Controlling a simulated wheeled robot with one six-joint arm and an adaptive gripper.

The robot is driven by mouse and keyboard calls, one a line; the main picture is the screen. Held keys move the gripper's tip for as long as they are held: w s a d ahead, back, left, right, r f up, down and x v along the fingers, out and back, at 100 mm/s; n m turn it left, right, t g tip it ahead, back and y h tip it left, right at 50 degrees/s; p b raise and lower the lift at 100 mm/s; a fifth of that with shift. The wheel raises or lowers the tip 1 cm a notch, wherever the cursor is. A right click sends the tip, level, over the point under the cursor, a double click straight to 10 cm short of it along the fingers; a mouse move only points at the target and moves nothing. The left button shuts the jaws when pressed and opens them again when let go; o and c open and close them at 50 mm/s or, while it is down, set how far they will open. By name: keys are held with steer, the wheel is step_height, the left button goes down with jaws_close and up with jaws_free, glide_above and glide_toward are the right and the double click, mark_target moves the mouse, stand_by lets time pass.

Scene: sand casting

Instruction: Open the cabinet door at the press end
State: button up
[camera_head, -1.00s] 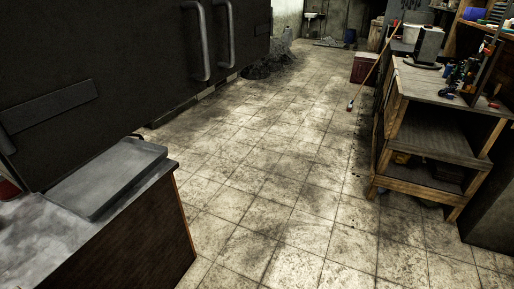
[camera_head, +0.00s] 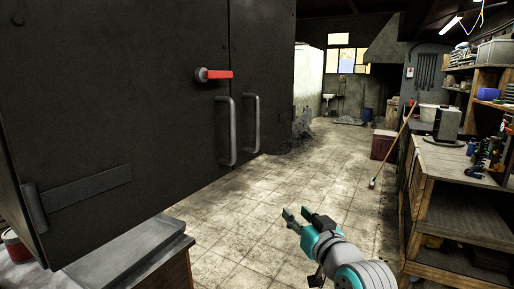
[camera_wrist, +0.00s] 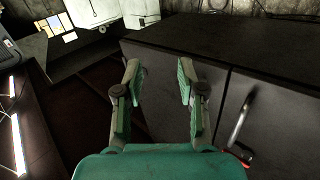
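The dark metal cabinet (camera_head: 105,95) fills the left of the head view. Its two doors look shut, with a seam between them. A red latch lever (camera_head: 218,74) points right across the seam. A grey bar handle (camera_head: 226,130) is on the left door and a second bar handle (camera_head: 252,122) is on the right door. My gripper (camera_head: 296,213) is open and empty, right of and lower than the handles, apart from the cabinet. In the wrist view, my gripper's fingers (camera_wrist: 158,82) are spread, with the cabinet (camera_wrist: 240,42) and one bar handle (camera_wrist: 240,118) to their right.
A grey-topped bench (camera_head: 120,255) stands at the lower left under the cabinet. A wooden workbench (camera_head: 452,165) with tools is on the right. A broom (camera_head: 392,145) leans there beside a dark red box (camera_head: 383,145). The tiled floor (camera_head: 325,170) between is clear.

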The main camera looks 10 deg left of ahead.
mark_target(258, 125)
steer(key=a+r+n+g+y, duration=0.1)
steer(key=a+r+n, duration=0.1)
steer(key=r, duration=0.8)
steer(key=a+r+n+y, duration=0.1)
steer(key=a+r, duration=0.2)
steer(key=r, duration=0.6)
steer(key=x, duration=1)
steer(key=shift+w+a+r, duration=0.1)
steer(key=shift+a+r, duration=0.25)
steer(key=shift+r, duration=0.05)
jaws_close()
